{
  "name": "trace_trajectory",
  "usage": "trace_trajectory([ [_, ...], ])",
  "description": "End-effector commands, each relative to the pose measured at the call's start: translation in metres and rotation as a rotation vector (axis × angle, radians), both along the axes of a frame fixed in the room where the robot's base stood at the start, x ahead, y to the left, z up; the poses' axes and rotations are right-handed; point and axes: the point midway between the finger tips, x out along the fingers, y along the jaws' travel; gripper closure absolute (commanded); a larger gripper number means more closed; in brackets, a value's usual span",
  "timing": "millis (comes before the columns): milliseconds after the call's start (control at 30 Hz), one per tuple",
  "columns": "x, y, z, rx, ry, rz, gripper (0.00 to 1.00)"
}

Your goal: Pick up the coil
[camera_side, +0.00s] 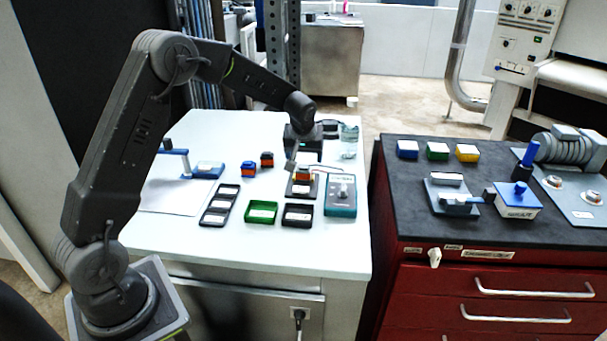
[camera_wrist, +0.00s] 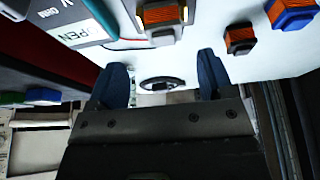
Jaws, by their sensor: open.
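Three small coils with orange-brown windings show. One coil (camera_side: 303,174) sits on a dark fixture beside the teal meter; it also shows at the top of the wrist view (camera_wrist: 163,14). A coil with a dark body (camera_side: 267,159) stands on the white table, also in the wrist view (camera_wrist: 240,37). A coil with a blue body (camera_side: 249,170) stands left of it, also at the wrist view's top right (camera_wrist: 293,13). Which coil the task means cannot be told. My gripper (camera_side: 299,160) is open above the table near the fixture.
Black (camera_side: 220,206), green (camera_side: 262,212) and dark (camera_side: 297,215) trays lie at the table's front. The teal meter (camera_side: 341,195) and a glass jar (camera_side: 349,141) stand right. A blue-handled device (camera_side: 203,170) stands left. A red cabinet (camera_side: 480,280) is beyond a gap.

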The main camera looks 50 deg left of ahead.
Motion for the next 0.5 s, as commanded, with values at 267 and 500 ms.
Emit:
trace_trajectory([
  [267,0.005,0.007,-0.020,0.000,0.000,0.000,0.26],
  [500,0.010,0.019,-0.053,0.000,0.002,-0.001,0.26],
])
